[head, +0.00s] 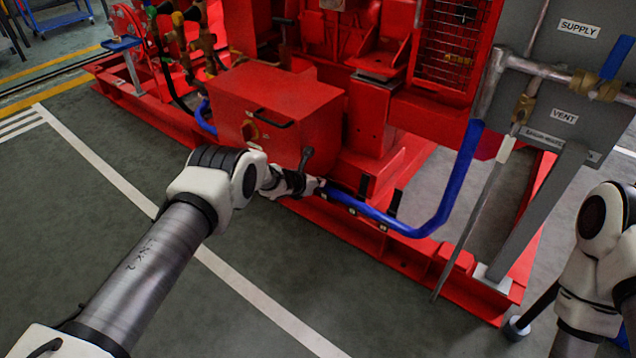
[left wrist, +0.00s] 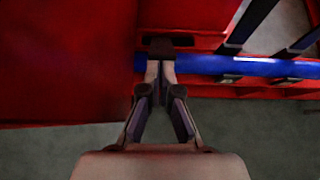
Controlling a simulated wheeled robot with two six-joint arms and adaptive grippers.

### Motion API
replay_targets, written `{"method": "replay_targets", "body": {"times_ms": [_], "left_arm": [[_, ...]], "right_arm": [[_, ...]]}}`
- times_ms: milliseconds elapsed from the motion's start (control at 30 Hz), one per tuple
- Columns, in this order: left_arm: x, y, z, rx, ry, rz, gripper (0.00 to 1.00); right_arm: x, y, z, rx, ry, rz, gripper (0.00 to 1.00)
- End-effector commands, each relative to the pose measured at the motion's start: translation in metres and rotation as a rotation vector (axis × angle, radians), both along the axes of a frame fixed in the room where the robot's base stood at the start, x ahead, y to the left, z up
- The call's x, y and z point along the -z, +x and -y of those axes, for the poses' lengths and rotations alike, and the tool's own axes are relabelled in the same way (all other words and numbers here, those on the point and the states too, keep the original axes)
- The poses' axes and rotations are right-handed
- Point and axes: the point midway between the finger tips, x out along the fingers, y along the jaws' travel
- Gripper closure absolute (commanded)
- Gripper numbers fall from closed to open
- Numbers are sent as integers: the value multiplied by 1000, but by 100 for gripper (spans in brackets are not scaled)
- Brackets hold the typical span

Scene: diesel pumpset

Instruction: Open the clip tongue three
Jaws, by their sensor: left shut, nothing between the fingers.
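A blue hose (head: 400,228) runs along the red base, and several dark clips sit along it. In the head view, two clip tongues (head: 362,188) (head: 395,203) stand up beside the hose. In the left wrist view, two long dark tongues (left wrist: 248,22) (left wrist: 303,41) slant up from the hose (left wrist: 235,66), to the right of my gripper. A short dark piece (left wrist: 162,47) lies just beyond my fingertips. My left gripper (left wrist: 160,74) is shut and empty, its tips at the hose; I cannot tell whether they touch. It also shows in the head view (head: 318,187). I cannot tell which clip is three. My right gripper is out of view.
A red box (head: 285,110) with a handle stands left of my left gripper. A grey panel (head: 560,80) with valves and pipes stands at the right, with a sloping support leg (head: 525,220). The floor in front is clear.

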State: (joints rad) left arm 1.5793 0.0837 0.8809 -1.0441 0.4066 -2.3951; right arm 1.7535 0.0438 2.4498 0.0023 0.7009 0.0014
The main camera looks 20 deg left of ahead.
Motion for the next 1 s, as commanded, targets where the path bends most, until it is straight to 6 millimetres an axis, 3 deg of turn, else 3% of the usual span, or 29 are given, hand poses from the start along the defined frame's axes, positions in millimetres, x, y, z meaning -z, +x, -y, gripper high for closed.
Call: {"method": "replay_targets", "body": {"times_ms": [1000], "left_arm": [[-16,0,0,0,0,0,100]], "right_arm": [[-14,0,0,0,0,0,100]]}}
